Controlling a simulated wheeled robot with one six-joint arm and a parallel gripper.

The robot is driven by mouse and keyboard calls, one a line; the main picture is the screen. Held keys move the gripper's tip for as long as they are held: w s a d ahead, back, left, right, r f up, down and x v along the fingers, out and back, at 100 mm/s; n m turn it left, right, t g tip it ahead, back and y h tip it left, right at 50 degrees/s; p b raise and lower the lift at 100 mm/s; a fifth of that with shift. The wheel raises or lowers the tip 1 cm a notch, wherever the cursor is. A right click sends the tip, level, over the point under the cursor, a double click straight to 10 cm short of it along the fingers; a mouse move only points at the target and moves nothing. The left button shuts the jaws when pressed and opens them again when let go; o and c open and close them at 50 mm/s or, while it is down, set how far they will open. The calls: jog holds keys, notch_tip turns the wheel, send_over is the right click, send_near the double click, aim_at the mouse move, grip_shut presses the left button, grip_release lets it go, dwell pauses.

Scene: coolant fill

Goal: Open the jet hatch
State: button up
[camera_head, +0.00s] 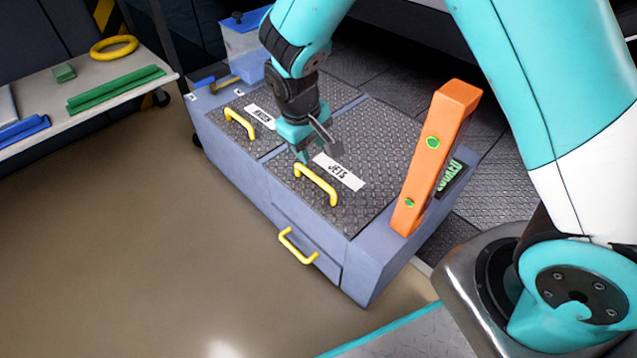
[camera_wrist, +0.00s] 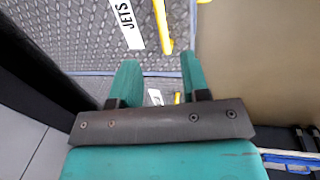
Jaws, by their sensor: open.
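The jet hatch (camera_head: 350,208) is a dark diamond-plate lid with a white JETS label (camera_head: 338,172) and a yellow handle (camera_head: 318,186) along its front edge. It lies flat and closed on the grey-blue cabinet. My gripper (camera_head: 320,152) is above the lid near the label and the handle's left end, apart from the handle as far as I can tell. In the wrist view its two teal fingers (camera_wrist: 158,78) are spread with nothing between them. The JETS label (camera_wrist: 129,22) and yellow handle (camera_wrist: 162,25) show beyond the fingertips.
A second closed lid with a yellow handle (camera_head: 239,122) is to the left. A drawer handle (camera_head: 298,246) sticks out in front. An orange post (camera_head: 436,155) stands at the cabinet's right end. A shelf (camera_head: 95,112) holds green and blue pieces. The floor in front is clear.

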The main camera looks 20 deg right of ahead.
aim_at(319, 180)
jog(key=f+b, duration=0.1)
jog(key=f, duration=0.3)
jog(key=d+f+b, duration=0.1)
jog(key=f+b, duration=0.1)
jog(key=f, duration=0.2)
jog(key=w+d+f+b, duration=0.1)
jog(key=f+b, duration=0.1)
jog(key=f, duration=0.2)
jog(key=shift+d, duration=0.1)
grip_shut()
